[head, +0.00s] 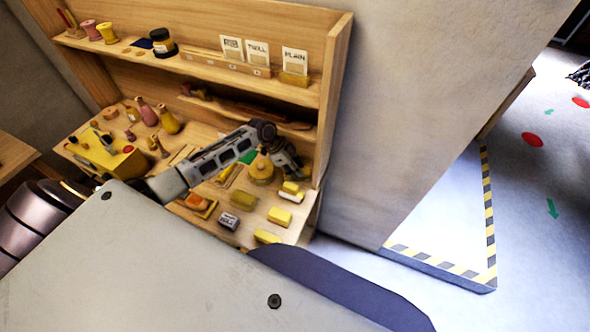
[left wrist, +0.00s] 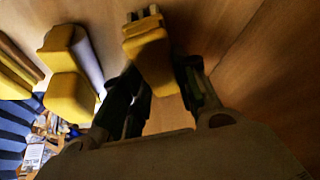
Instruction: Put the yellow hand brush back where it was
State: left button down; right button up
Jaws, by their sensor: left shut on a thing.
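The left wrist view shows a yellow block-like piece, which I take to be the yellow hand brush (left wrist: 152,58), between the two dark fingers of my left gripper (left wrist: 160,88). Its far end is tan and ridged. In the head view my left gripper (head: 290,164) is low over the right end of the cabinet's worktop, below the shelf. The gripper hides part of what it holds there, and I cannot tell whether the brush touches the worktop. My right gripper is in neither view.
The wooden worktop (head: 228,222) holds several yellow blocks, a round yellow pot (head: 261,170) and a yellow box (head: 104,152). A yellow-and-white piece (head: 290,191) lies close below the gripper. The upper shelf (head: 215,68) and right side panel (head: 334,100) bound the space.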

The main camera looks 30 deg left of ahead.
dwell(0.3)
pick_arm(q)
jog(key=c, duration=1.1)
grip_release()
jog(key=v, duration=1.2)
jog(key=shift+b, duration=0.4)
jog(key=shift+s, duration=0.1)
